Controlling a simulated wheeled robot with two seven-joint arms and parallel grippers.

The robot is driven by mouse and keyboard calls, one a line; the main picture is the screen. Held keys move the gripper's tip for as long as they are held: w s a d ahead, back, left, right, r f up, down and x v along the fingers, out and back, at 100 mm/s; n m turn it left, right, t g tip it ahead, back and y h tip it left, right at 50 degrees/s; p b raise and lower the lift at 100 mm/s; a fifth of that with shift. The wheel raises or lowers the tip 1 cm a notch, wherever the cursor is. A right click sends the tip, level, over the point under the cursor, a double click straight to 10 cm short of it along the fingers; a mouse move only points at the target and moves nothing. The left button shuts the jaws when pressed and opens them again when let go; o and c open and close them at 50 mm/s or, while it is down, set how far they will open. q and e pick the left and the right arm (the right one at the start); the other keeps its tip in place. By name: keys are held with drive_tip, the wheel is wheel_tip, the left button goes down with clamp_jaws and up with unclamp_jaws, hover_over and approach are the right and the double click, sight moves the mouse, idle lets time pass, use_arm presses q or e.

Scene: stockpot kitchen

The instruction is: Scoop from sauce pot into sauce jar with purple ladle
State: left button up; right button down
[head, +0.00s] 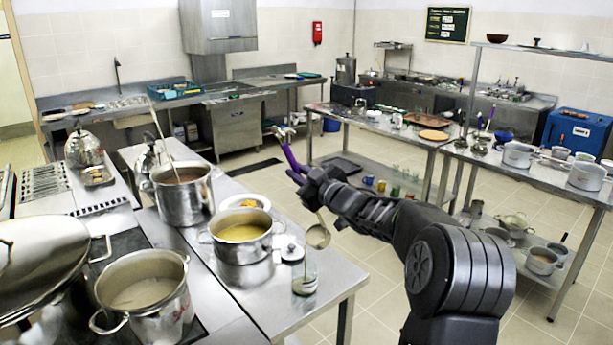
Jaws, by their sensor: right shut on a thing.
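My right gripper (309,180) is shut on the purple ladle (289,157). The purple handle sticks up to the left of the fingers, and the metal bowl (318,236) hangs below them, in line above the table's right edge. A small glass jar (304,277), which looks like the sauce jar, stands near the table's right edge with its top uncovered. A pot with yellow contents (242,252) stands left of it, and a taller pot with brown contents (186,204) stands behind; I cannot tell which is the sauce pot. My left gripper is out of view.
A lid with a dark knob (292,252) lies beside the jar. A plate of food (245,201) is behind the yellow pot. A pot of pale liquid (146,297) stands front left. A long handle (160,130) rises from the taller pot. Open floor lies right of the table.

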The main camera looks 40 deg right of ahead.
drive_tip(key=w+a+f+n+b, duration=0.1)
drive_tip(key=a+f+n+b, duration=0.65)
drive_tip(key=a+b, duration=1)
use_arm(q)
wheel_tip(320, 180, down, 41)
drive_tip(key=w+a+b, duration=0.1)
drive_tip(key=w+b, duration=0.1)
drive_tip(key=b, duration=2.1)
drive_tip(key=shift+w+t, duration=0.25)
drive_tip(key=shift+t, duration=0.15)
use_arm(e)
wheel_tip(320, 180, down, 14)
drive_tip(key=w+a+n, duration=0.1)
drive_tip(key=a+n, duration=0.1)
drive_tip(key=n, duration=0.5)
drive_tip(key=shift+a, duration=0.25)
use_arm(q)
drive_tip(key=shift+b, duration=0.3)
use_arm(e)
drive_tip(key=shift+f+n, duration=0.1)
drive_tip(key=shift+n, duration=0.15)
